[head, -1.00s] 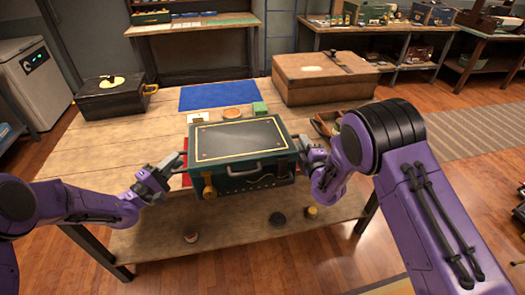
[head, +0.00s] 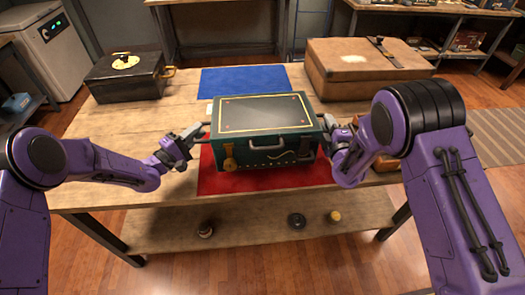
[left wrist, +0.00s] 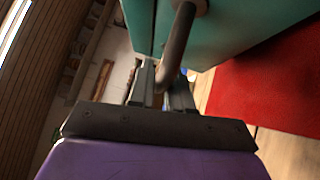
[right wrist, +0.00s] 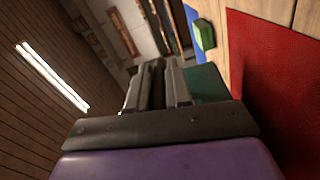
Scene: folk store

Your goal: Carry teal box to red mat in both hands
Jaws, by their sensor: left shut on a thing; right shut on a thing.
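The teal box (head: 265,152) has a dark lid with a yellow outline, a gold clasp and a front handle. It sits level over the back part of the red mat (head: 250,182), whose front and left parts show. I cannot tell whether the box touches the mat. My left gripper (head: 197,133) is shut on the box's left side handle, a dark curved bar (left wrist: 178,45) in the left wrist view. My right gripper (head: 329,130) is shut at the box's right side; the handle there is mostly hidden. The box's teal side (right wrist: 208,82) shows in the right wrist view.
A blue mat (head: 243,80) lies behind the box. A black case (head: 126,76) stands back left and a large brown case (head: 366,66) back right. A green block (right wrist: 204,34) shows in the right wrist view. Several small items lie on the lower shelf (head: 260,228).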

